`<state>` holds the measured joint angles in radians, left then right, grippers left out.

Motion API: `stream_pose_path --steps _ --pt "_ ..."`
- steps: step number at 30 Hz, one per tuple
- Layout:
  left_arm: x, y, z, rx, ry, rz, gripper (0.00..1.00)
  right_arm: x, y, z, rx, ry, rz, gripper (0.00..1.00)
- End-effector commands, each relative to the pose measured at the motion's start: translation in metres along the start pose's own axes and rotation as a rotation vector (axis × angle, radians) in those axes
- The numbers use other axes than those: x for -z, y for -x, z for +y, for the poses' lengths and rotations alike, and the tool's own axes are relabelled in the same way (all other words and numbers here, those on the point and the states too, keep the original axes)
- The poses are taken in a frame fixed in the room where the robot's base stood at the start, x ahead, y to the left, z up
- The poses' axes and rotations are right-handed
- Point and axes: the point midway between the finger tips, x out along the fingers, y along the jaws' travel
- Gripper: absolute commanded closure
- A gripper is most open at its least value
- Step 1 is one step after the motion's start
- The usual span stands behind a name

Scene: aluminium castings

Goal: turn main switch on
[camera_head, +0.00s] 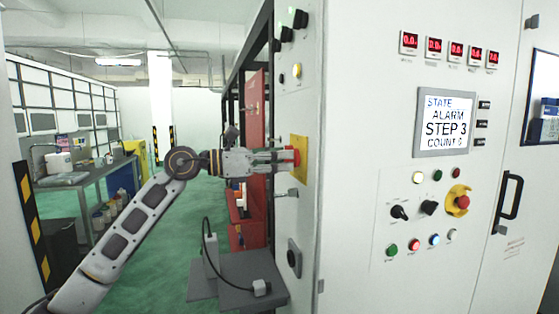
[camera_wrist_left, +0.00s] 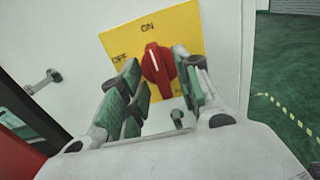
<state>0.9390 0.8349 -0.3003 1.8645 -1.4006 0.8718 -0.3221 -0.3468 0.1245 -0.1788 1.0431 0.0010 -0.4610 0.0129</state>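The main switch is a red rotary knob (camera_wrist_left: 158,68) on a yellow plate (camera_wrist_left: 185,27) marked ON at the top and OFF at the left. The white line on the knob points up toward ON. In the head view the yellow plate (camera_head: 304,151) is on the side of the white cabinet, with the red knob (camera_head: 293,157) at my left fingertips. My left gripper (camera_head: 284,158) reaches in from the left. In the wrist view its green-padded fingers (camera_wrist_left: 161,84) are apart on either side of the knob, with small gaps visible. My right gripper is not in view.
The cabinet front (camera_head: 360,200) carries a display (camera_head: 444,122) reading STATE ALARM STEP 3, buttons, and a red emergency stop (camera_head: 462,202). A grey shelf (camera_head: 245,280) stands below my left gripper. A metal handle (camera_wrist_left: 40,82) projects left of the yellow plate.

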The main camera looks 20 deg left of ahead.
Motion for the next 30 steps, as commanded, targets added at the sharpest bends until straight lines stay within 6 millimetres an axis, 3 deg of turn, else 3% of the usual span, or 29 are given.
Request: stream_pose_path --steps 11,30 --pt "-0.001 0.008 0.001 -0.002 0.000 -0.001 0.67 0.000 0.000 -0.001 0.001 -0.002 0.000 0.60" --pt "0.001 0.069 0.001 -0.002 0.001 0.000 0.67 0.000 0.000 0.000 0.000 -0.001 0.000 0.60"
